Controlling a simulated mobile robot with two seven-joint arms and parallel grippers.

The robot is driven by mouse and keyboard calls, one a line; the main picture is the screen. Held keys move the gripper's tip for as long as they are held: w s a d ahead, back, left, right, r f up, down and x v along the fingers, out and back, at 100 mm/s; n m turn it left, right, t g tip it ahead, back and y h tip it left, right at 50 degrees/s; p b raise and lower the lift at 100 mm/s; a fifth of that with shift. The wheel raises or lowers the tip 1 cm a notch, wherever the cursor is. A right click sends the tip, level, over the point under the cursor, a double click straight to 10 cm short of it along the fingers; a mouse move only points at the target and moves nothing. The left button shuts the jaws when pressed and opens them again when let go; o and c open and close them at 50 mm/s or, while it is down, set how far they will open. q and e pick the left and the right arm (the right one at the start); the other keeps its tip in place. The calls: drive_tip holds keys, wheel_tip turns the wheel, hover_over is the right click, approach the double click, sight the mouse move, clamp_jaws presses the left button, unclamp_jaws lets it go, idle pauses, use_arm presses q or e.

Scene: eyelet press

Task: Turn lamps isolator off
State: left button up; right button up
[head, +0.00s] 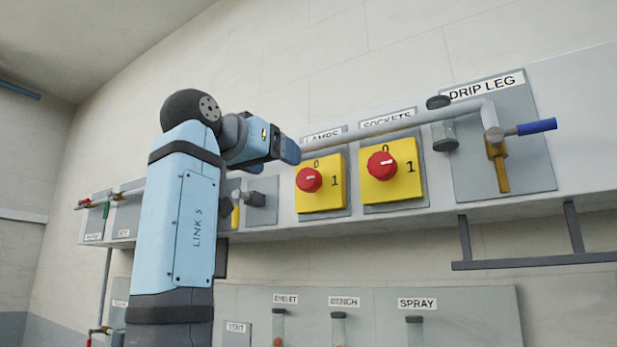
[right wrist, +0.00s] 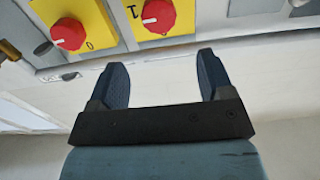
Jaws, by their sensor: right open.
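The lamps isolator is a yellow plate with a red knob (head: 309,180), under a partly covered LAMPS label. Its white mark lies roughly sideways, toward the 1 at the right, with the 0 above. In the right wrist view, which is roughly upside down, the lamps knob (right wrist: 158,15) is at the top edge. My right gripper (head: 291,152) is just above and left of the isolator in the head view, apart from it. In the right wrist view the right gripper (right wrist: 162,70) has its fingers spread with nothing between them. My left gripper is not in view.
The similar sockets isolator (head: 381,166) stands close on the right. A grey pipe (head: 400,122) runs above both, toward a blue-handled valve (head: 537,127) on the DRIP LEG plate (head: 530,175). A smaller plate with a yellow lever (head: 236,217) is at the left, near my arm.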

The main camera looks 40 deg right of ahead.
sight(305, 175)
drive_tip(key=p+x, duration=0.1)
drive_tip(key=x, duration=1)
drive_tip(key=shift+d+p, duration=0.2)
drive_tip(key=shift+p, duration=0.15)
drive_tip(key=c, duration=0.9)
